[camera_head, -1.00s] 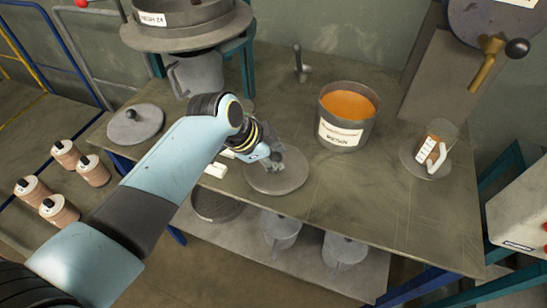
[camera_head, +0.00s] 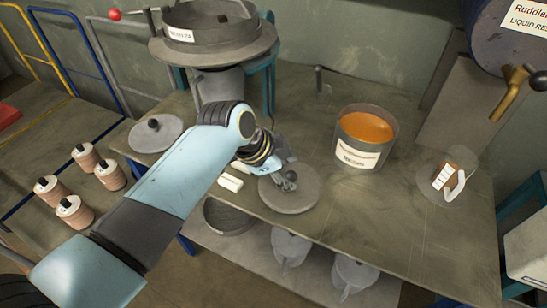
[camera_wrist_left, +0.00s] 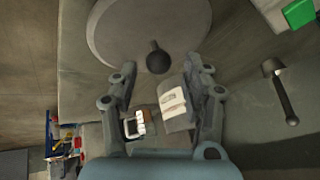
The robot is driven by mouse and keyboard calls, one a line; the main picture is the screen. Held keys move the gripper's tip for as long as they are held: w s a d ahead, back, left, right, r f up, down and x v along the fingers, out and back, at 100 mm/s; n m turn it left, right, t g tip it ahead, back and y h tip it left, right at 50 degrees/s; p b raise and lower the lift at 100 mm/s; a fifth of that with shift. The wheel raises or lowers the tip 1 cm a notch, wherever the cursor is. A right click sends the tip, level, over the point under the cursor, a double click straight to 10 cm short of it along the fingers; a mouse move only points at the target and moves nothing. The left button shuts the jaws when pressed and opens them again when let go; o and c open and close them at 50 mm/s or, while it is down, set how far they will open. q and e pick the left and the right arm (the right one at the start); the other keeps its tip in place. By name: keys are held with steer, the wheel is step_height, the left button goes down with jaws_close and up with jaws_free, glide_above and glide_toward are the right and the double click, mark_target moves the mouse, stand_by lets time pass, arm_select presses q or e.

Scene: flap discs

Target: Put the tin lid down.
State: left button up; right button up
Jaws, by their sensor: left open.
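The tin lid, a flat grey disc (camera_head: 299,196) with a dark ball knob (camera_head: 291,176), lies on the table in front of the open tin (camera_head: 351,151) of orange stuff. My left gripper (camera_head: 284,172) is at the lid's upper left, close to the knob. In the left wrist view the fingers (camera_wrist_left: 162,68) stand apart, and the knob (camera_wrist_left: 158,57) shows just past and between their tips, with the disc (camera_wrist_left: 140,22) beyond. Nothing is held. The fingers hide part of the lid. My right gripper is not in view.
White blocks (camera_head: 231,182) lie left of the lid. A second knobbed lid (camera_head: 155,134) is at the table's left; a big sieve (camera_head: 222,45) stands behind. A glass jug (camera_head: 455,172) is at the right. Table between lid and jug is clear.

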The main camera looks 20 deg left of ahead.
arm_select(q)
steer(key=v, duration=1)
steer(key=shift+f, duration=0.15)
